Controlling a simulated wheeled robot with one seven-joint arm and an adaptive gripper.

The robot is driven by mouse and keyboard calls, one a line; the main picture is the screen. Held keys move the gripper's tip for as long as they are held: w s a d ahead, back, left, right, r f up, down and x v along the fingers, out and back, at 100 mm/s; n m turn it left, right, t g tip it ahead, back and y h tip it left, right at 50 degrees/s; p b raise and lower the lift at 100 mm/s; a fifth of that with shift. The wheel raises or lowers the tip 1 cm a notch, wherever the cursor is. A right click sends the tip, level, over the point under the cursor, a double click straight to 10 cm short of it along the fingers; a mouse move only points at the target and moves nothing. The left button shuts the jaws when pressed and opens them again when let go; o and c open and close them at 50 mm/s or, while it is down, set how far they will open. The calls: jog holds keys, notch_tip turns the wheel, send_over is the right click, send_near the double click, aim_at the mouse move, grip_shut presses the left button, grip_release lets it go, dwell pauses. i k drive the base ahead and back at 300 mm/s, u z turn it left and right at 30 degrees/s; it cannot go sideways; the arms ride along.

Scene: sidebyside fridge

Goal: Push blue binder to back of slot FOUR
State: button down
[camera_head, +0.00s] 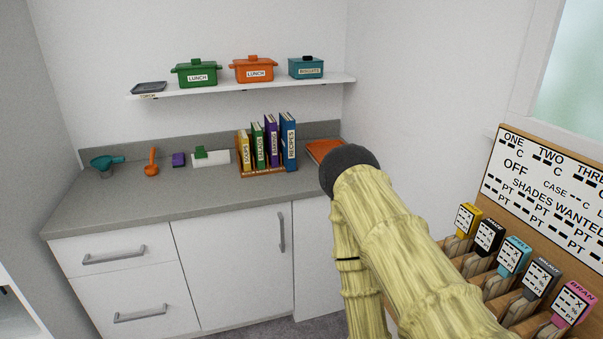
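The blue binder (289,141), labelled RECIPES, stands upright at the right end of a row of binders on the grey counter. It is the tallest of the row. To its left stand a purple binder (272,145), a green binder (258,147) and a yellow binder (244,152). They stand in a low orange-brown rack (262,172). Slot numbers cannot be read, and how deep the blue binder sits cannot be told. My arm, pale yellow with a dark rounded joint, is at the right, in front of the counter's right end. My gripper is not seen.
An orange flat item (322,149) lies right of the binders, partly behind my arm. Left are a white-and-green item (208,156), a purple block (178,160) and an orange utensil (151,162). A shelf (220,88) with pots hangs above. The counter's front strip is clear.

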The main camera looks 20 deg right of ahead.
aim_at(288, 123)
jog(key=u, duration=1.15)
jog(key=i, duration=2.6)
jog(key=z, duration=1.1)
